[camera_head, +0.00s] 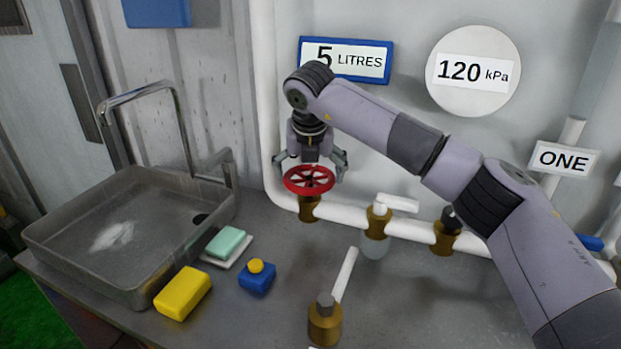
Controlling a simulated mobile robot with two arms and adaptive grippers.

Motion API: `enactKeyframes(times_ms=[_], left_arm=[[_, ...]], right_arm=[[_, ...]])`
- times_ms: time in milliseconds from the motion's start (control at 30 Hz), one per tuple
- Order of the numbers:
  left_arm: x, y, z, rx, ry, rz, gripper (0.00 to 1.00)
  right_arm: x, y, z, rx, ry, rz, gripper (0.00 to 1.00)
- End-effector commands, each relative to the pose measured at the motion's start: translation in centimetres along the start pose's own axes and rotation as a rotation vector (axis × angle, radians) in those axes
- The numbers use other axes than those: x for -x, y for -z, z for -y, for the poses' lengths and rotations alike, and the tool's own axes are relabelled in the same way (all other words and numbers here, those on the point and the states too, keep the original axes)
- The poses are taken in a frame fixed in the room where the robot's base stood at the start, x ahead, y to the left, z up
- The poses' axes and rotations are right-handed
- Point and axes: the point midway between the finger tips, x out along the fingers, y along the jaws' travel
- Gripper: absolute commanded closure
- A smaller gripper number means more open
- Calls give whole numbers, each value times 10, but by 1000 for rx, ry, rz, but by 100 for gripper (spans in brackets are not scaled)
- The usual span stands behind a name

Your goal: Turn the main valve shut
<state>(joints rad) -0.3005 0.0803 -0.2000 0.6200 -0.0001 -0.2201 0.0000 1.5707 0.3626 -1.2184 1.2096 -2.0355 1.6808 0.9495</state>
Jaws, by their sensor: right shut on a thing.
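The main valve appears to be the red handwheel (309,180) on a brass body, set in the white pipe along the back wall. My right gripper (310,172) comes down from above with its fingers on either side of the red wheel, shut on its rim. The far side of the rim is partly hidden by the gripper. How far the valve is turned cannot be told. My left gripper is not in view.
Right of the wheel are a white-lever valve (378,215) and another brass valve (447,232). A lever valve (325,318) stands in front.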

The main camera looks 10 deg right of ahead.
Motion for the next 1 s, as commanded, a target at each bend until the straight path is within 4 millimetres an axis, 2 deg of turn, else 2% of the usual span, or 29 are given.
enactKeyframes(times_ms=[333, 867, 900, 1000], left_arm=[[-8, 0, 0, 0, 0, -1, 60], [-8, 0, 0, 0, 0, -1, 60], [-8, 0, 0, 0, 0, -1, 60], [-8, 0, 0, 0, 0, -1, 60]], right_arm=[[1, -1, -2, -120, 48, 3, 33], [1, -1, -1, -141, 56, 2, 34], [1, -1, -1, -141, 56, 2, 3], [1, -1, -1, -140, 56, 2, 0]])
